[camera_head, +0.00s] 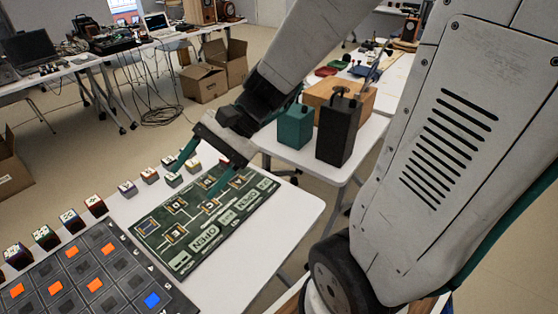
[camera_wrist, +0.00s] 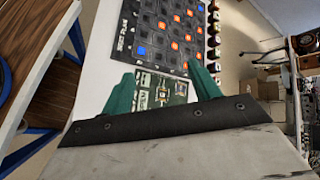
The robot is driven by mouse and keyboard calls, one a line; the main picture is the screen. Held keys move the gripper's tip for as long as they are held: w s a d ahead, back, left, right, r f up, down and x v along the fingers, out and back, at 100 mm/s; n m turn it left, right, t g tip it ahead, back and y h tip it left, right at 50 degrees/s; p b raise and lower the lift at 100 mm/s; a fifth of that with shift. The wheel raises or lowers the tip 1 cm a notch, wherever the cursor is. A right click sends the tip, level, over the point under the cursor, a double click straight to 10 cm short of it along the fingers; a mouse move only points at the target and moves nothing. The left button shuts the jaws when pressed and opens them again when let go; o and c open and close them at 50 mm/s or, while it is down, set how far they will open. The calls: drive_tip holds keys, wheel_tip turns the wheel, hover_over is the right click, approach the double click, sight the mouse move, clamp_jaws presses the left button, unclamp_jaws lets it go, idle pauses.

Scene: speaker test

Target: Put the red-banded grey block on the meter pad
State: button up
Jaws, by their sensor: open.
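My gripper (camera_head: 193,178) is open, its two teal fingers spread above the far edge of a green printed board (camera_head: 182,262). In the wrist view my gripper (camera_wrist: 161,70) shows nothing held between the fingers. The board has several outlined pads; which one is the meter pad I cannot tell. Small banded blocks stand in a row along the table's far edge. One with a reddish side (camera_head: 96,206) is near the dark grid board; whether it is the red-banded grey block is too small to tell. A pale block (camera_head: 173,180) stands by the left finger.
A dark grid board (camera_head: 90,275) with orange and blue squares lies at the lower left; it also shows in the wrist view (camera_wrist: 165,40). A side table holds a teal weight-shaped box (camera_head: 295,126) and a dark one (camera_head: 338,130). The white tabletop (camera_head: 262,240) is bare at front right.

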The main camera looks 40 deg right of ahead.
drive_tip(key=s+d+r+n+h, duration=0.5)
drive_tip(key=s+d+n+h, duration=0.3)
drive_tip(key=s, duration=0.4)
drive_tip(key=shift+d+n+h, duration=0.3)
drive_tip(key=shift+n+h, duration=0.5)
drive_tip(key=shift+h, duration=0.3)
